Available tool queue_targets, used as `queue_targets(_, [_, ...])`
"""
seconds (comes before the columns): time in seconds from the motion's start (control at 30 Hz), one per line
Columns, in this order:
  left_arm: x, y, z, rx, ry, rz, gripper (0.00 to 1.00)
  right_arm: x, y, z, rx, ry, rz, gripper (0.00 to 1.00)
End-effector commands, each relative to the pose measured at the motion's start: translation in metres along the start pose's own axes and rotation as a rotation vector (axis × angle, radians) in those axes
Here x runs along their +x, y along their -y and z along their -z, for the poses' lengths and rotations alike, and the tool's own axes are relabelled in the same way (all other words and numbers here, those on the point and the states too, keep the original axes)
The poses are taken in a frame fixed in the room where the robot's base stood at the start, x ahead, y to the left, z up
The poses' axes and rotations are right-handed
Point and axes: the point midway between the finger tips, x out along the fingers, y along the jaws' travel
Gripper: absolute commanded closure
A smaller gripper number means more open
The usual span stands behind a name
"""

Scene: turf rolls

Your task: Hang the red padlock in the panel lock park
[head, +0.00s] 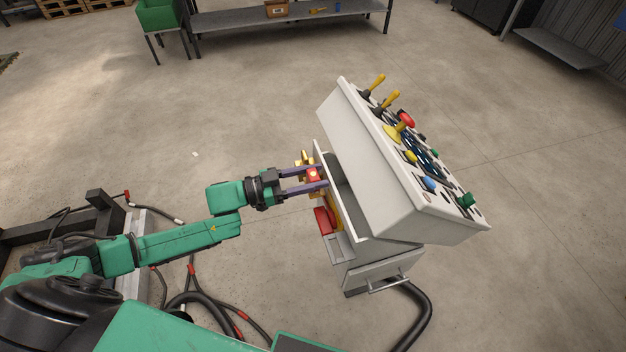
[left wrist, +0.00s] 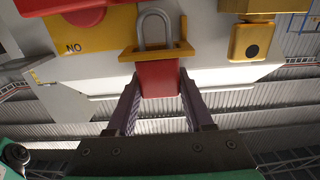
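The red padlock (head: 314,174) is at the near left side of the grey control panel (head: 372,165). In the left wrist view its red body (left wrist: 158,78) sits between my purple fingers, with the grey shackle (left wrist: 155,27) pointing up. A yellow bracket (left wrist: 157,53) with upturned ends, on the panel face, crosses in front of the shackle's lower part. I cannot tell whether the shackle hangs on it. My left gripper (head: 322,180) is shut on the padlock's sides; the fingers also show in the left wrist view (left wrist: 158,92). My right gripper is out of view.
A yellow plate marked NO (left wrist: 97,35) and a yellow block with a black dot (left wrist: 250,41) flank the bracket. A red part (head: 324,220) sits lower on the panel's side. Levers and buttons cover its sloping top. Cables lie on the floor, which is otherwise mostly clear.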

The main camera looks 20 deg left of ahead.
Motion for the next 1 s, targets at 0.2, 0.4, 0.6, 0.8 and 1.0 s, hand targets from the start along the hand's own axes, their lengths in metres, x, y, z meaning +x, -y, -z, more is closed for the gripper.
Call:
queue_targets(0.2, [0.000,0.000,0.001,0.001,-0.001,0.000,1.00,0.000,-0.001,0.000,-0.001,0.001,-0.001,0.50])
queue_targets(0.4, [0.000,0.000,0.005,0.001,-0.001,0.000,1.00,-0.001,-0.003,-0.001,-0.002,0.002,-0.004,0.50])
queue_targets(0.6, [-0.001,0.000,0.036,0.004,-0.001,-0.002,1.00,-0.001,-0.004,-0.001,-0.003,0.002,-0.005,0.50])
queue_targets(0.8, [-0.001,0.000,0.104,0.009,-0.001,-0.003,1.00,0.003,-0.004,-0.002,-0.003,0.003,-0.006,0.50])
queue_targets(1.0, [-0.001,0.000,0.170,0.008,-0.001,-0.001,1.00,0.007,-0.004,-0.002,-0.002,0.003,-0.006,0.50])
